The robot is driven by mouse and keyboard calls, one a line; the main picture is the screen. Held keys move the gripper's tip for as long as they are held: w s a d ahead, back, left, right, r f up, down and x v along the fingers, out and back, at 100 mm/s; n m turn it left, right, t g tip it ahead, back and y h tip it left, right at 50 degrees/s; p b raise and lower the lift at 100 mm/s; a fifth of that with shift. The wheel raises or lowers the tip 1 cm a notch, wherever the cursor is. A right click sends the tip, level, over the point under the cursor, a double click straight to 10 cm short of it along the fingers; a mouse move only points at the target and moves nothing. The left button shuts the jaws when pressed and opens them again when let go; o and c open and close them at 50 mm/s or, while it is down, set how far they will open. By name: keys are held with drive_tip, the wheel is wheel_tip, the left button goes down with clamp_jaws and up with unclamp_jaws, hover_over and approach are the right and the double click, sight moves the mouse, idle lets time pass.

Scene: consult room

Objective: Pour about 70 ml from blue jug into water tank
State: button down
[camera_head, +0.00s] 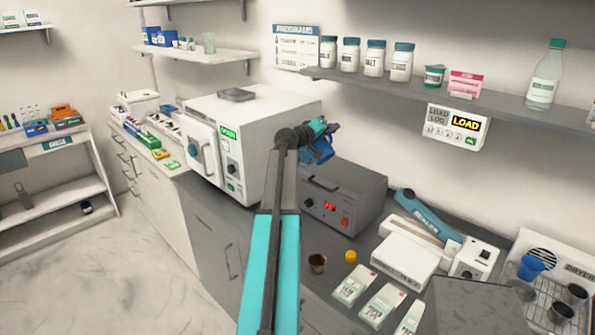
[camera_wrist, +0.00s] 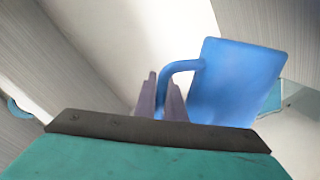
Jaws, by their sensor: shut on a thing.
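My gripper (camera_head: 318,133) is shut on the handle of the blue jug (camera_wrist: 238,82). In the wrist view the two purple fingers (camera_wrist: 163,92) close around the lower handle, and the jug's body stands to their right, slightly tilted. In the head view the jug (camera_head: 319,153) is small and partly hidden by my gripper, in front of the white steriliser's right side and above the grey box. What is inside the jug is hidden. No water tank is clearly identifiable; a dark grey square piece (camera_head: 237,95) lies on top of the white steriliser (camera_head: 262,108).
A white device (camera_head: 405,260), pouches (camera_head: 354,285), a brown cup (camera_head: 317,263) and a drying rack (camera_head: 550,307) are at front right. A shelf with jars (camera_head: 375,58) runs above.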

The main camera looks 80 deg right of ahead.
drive_tip(key=shift+s+f+m+b, duration=0.1)
drive_tip(key=shift+f+m+b, duration=0.25)
drive_tip(key=shift+b, duration=0.6)
drive_tip(key=shift+a+r, duration=0.1)
drive_tip(key=shift+r, duration=0.15)
drive_tip(key=shift+s+a+f+m+h+b, duration=0.25)
drive_tip(key=shift+s+m+b, duration=0.25)
drive_tip(key=shift+b, duration=1.3)
drive_tip(key=shift+s+a+f+m+t+b, duration=0.15)
drive_tip(key=shift+m+t+b, duration=0.3)
drive_tip(key=shift+b, duration=0.65)
drive_tip(key=shift+s, duration=0.1)
drive_tip(key=shift+s+a+f+b, duration=0.1)
drive_tip(key=shift+s+f+b, duration=0.15)
drive_tip(key=shift+b, duration=0.6)
drive_tip(key=f+m+b, duration=0.1)
drive_tip(key=b, duration=0.1)
drive_tip(key=s+a+m+b, duration=0.1)
drive_tip(key=b, duration=0.2)
drive_tip(key=shift+s+f+h, duration=0.3)
drive_tip(key=shift+f+h, duration=0.05)
drive_tip(key=shift+f, duration=0.05)
